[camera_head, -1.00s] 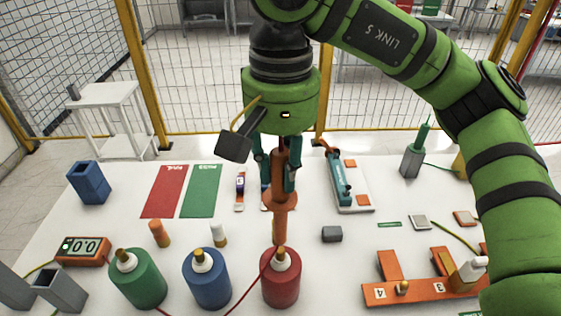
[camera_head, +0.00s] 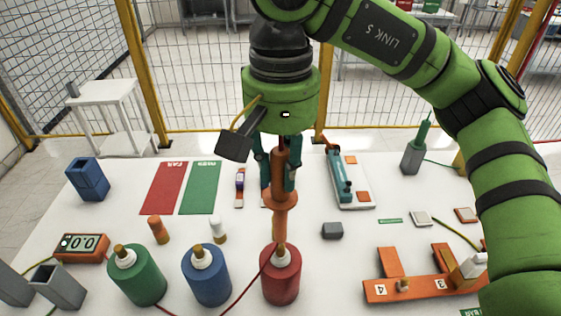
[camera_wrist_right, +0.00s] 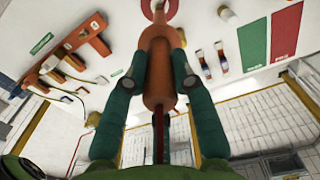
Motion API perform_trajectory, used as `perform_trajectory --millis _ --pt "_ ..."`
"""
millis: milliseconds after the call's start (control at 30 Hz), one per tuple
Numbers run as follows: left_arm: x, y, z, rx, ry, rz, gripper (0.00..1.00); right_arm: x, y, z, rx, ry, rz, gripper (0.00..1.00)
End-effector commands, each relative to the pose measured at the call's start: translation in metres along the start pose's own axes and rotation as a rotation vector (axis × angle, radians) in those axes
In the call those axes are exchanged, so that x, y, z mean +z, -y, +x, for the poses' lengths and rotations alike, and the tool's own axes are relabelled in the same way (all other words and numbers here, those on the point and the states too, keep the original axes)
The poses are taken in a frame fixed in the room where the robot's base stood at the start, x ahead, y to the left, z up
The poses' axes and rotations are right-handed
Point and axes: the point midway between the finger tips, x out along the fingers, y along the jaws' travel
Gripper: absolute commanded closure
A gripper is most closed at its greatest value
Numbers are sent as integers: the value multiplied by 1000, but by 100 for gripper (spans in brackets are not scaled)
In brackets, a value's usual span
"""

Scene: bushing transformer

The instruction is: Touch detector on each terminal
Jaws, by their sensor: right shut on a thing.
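My right gripper (camera_head: 277,172) is shut on an orange detector (camera_head: 281,196) held upright, tip down. The detector's lower end is right over the terminal on top of the red bushing (camera_head: 281,278); it looks in contact, but a small gap cannot be ruled out. In the right wrist view the fingers clasp the detector (camera_wrist_right: 158,75), and its far end lies over the red bushing (camera_wrist_right: 172,8). The blue bushing (camera_head: 207,276) and green bushing (camera_head: 138,276) stand to the left, each with a white collar and brass terminal. My left gripper is not in view.
An orange display box (camera_head: 82,248) reading 00 and grey holders (camera_head: 58,288) are at the left. Red (camera_head: 164,187) and green (camera_head: 200,188) mats lie behind. An orange numbered rack (camera_head: 420,288) and grey block (camera_head: 332,230) are at the right. Wire fencing stands beyond the table.

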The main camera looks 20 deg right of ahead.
Motion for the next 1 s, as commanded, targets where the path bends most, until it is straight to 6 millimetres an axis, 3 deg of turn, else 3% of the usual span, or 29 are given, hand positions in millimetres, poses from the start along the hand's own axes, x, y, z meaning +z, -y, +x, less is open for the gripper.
perform_trajectory --millis 1000 --pt "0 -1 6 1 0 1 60 0 0 8 -1 0 0 100"
